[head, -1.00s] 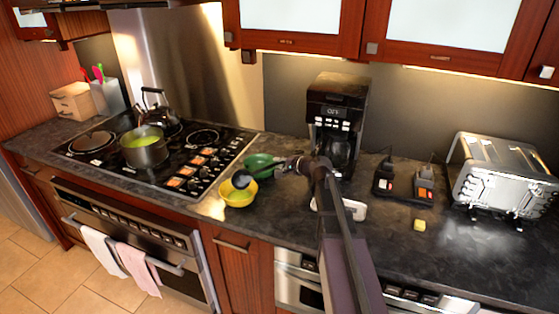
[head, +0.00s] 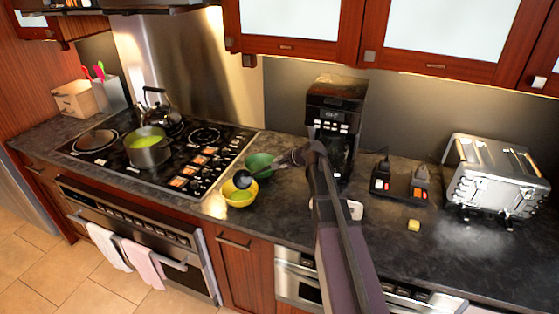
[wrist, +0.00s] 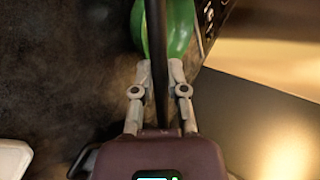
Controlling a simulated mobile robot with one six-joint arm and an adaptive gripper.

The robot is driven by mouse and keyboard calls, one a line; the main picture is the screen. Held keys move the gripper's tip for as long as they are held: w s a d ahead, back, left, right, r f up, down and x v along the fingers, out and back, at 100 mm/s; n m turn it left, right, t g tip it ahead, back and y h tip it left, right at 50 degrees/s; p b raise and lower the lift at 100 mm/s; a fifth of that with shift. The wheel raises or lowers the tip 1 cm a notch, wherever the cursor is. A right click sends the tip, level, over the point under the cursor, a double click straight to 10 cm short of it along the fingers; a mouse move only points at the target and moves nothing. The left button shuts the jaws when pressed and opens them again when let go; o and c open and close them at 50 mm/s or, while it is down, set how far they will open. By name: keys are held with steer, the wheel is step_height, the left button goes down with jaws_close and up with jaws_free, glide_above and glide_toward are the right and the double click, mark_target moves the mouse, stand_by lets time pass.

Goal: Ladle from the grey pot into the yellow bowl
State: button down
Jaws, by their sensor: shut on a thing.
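The grey pot (head: 148,154) stands on the stove at the left in the head view and holds green liquid. The yellow bowl (head: 238,202) sits on the counter right of the stove, with some greenish content visible inside. My gripper (head: 284,161) is shut on the handle of a dark ladle (head: 243,180). The ladle's head is over the rear part of the yellow bowl; whether it touches the bowl or holds anything I cannot tell. In the wrist view, my gripper (wrist: 157,78) grips the dark ladle handle (wrist: 155,35); the ladle's head is out of view.
A green bowl (head: 258,163) sits just behind the yellow bowl, close to the ladle; it also shows in the wrist view (wrist: 180,28). A coffee maker (head: 336,110) stands right of it. A kettle (head: 162,112) is behind the pot. A toaster (head: 492,180) stands far right.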

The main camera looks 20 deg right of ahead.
steer(key=shift+w+r+g+h+p, duration=0.1)
steer(key=shift+r+g+h+p, duration=0.25)
steer(key=shift+g+p, duration=0.7)
steer(key=shift+r+g+h+p, duration=0.1)
steer(key=shift+g+h+p, duration=0.15)
steer(key=shift+g+p, duration=0.55)
steer(key=shift+w+r+m+g+h+p, duration=0.1)
steer(key=shift+r+m+g+h+p, duration=0.2)
steer(key=shift+g+h+p, duration=0.8)
steer(key=shift+r+g+p, duration=0.15)
steer(key=shift+g+p, duration=0.95)
steer(key=shift+g, duration=0.05)
steer(key=shift+g+h, duration=0.4)
steer(key=shift+g, duration=0.2)
steer(key=shift+s, duration=0.2)
